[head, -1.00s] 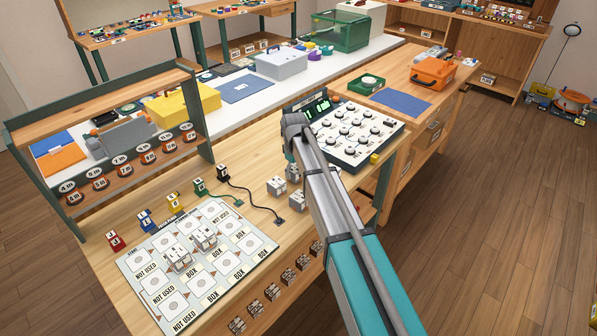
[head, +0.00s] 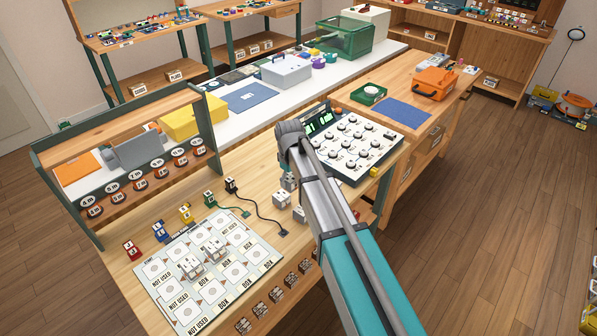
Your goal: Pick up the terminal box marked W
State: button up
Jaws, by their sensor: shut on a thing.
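My gripper (head: 287,172) points down over the wooden bench, partly hidden by my own arm. It is shut on a small light-grey terminal box (head: 288,183); the marking on that box is too small to read. Two more grey boxes (head: 283,200) stand on the bench just below it in the picture, one partly behind my arm. Two others (head: 215,249) stand on the printed board (head: 262,248) at the left. I cannot read a W on any of them, and cannot tell how far the held box is from the bench.
A dial console (head: 352,146) stands right behind my gripper. A black plug block (head: 231,186) with a cable lies to the left, beside green, yellow, blue and red blocks (head: 158,231). A shelf rack (head: 118,118) stands at the back left.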

jog(key=s+a+r+p, duration=0.1)
jog(key=s+r+p, duration=0.1)
jog(key=s, duration=0.3)
jog(key=shift+s+a+r, duration=0.25)
jog(key=shift+s+r, duration=0.05)
jog(key=shift+s, duration=0.1)
dwell(0.3)
